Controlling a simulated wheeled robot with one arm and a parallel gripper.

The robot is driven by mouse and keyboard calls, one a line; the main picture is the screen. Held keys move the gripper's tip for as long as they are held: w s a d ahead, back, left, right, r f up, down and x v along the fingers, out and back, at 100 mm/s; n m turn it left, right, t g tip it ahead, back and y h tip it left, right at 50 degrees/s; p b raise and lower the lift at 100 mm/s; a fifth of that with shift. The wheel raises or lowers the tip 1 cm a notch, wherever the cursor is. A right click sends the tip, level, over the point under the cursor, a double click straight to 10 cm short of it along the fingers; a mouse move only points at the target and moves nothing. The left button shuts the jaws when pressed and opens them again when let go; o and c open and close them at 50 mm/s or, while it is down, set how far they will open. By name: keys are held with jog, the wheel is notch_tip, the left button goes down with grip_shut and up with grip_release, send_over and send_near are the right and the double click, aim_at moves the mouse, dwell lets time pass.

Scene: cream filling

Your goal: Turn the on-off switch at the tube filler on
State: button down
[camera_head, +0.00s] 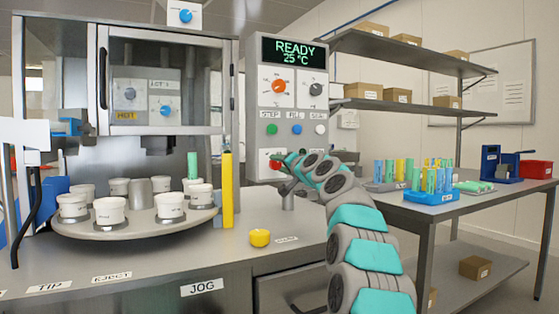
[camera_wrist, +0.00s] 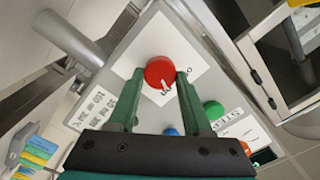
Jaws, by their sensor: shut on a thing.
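The on-off switch is a red round knob (camera_wrist: 160,72) on a white plate low on the front of the tube filler's control box (camera_head: 262,100). A pale pointer mark shows on the knob in the wrist view. My gripper (camera_wrist: 156,80) is shut on the red knob, one green finger on each side of it. In the head view my gripper (camera_head: 287,161) reaches the plate from the right and hides part of the knob. The display (camera_head: 294,52) above reads READY 25 °C.
Orange (camera_head: 279,86) and dark (camera_head: 316,89) knobs and several buttons sit above. A carousel (camera_head: 130,230) with white jars stands left, beside a yellow post (camera_head: 227,190). A yellow cup (camera_head: 260,238) is on the table front. A side table (camera_head: 465,205) with tube racks stands right.

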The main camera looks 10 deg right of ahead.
jog(key=shift+r+m+p, duration=0.1)
jog(key=shift+m+p, duration=0.35)
jog(key=shift+m, duration=0.45)
jog(key=shift+c, duration=1.8)
grip_release()
jog(key=shift+s, duration=0.1)
jog(key=b+v, duration=0.2)
jog(key=v, duration=0.5)
jog(key=shift+s+d, duration=0.15)
jog(key=shift+s, duration=0.1)
